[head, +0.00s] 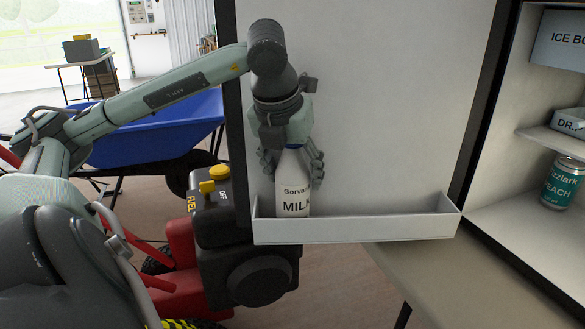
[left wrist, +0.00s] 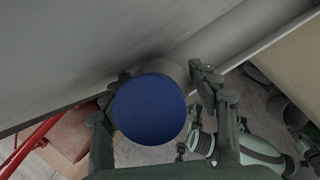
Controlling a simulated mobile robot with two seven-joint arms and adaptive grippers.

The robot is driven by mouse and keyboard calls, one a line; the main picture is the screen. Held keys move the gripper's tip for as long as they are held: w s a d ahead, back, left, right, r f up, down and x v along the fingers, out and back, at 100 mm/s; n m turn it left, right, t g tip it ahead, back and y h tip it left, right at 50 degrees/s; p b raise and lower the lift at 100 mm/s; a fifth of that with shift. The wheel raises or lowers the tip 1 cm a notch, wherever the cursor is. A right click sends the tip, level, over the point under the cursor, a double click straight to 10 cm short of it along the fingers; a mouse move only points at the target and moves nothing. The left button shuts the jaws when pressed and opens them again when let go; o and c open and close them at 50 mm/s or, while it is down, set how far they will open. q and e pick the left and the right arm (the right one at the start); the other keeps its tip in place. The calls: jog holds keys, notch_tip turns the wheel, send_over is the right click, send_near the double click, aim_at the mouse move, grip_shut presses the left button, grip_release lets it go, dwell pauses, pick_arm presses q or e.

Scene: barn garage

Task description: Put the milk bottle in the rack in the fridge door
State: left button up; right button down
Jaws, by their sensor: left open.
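The white milk bottle (head: 293,192) stands upright in the left end of the white rack (head: 365,229) on the inside of the open fridge door (head: 390,90). The rack's front wall hides its base. My left gripper (head: 291,168) points down over the bottle, its open fingers on either side of the bottle's upper part. In the left wrist view the bottle's round blue cap (left wrist: 150,109) lies between the fingers (left wrist: 165,112). I cannot tell whether the fingers touch the bottle. My right gripper is not in view.
The fridge interior at right holds a peach can (head: 562,183) and boxes (head: 560,40) on shelves. A red and black machine (head: 245,245) with a yellow cap stands below the door's left edge. A blue wheelbarrow (head: 160,135) is behind my left arm. The rack's middle and right are empty.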

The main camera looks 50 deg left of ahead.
aim_at(289, 150)
pick_arm(q)
jog(key=shift+r, duration=0.25)
jog(key=p+v, duration=0.2)
jog(key=v, duration=0.2)
jog(key=shift+r, duration=0.4)
jog(key=v, duration=0.1)
jog(key=p+v, duration=0.1)
jog(key=shift+s+d+r, duration=0.1)
jog(key=shift+s+r, duration=0.15)
jog(key=shift+s, duration=0.1)
jog(key=shift+s+r, duration=0.1)
jog(key=shift+r, duration=0.2)
jog(key=v, duration=0.2)
jog(key=shift+d+r, duration=0.15)
jog(key=shift+r, duration=0.15)
jog(key=shift+s+d+r, duration=0.1)
jog(key=shift+s+r, duration=0.15)
jog(key=shift+r, duration=0.15)
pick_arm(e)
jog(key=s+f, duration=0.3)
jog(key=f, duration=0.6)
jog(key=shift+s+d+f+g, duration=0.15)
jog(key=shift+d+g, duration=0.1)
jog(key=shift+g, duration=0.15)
pick_arm(q)
jog(key=shift+c, duration=0.4)
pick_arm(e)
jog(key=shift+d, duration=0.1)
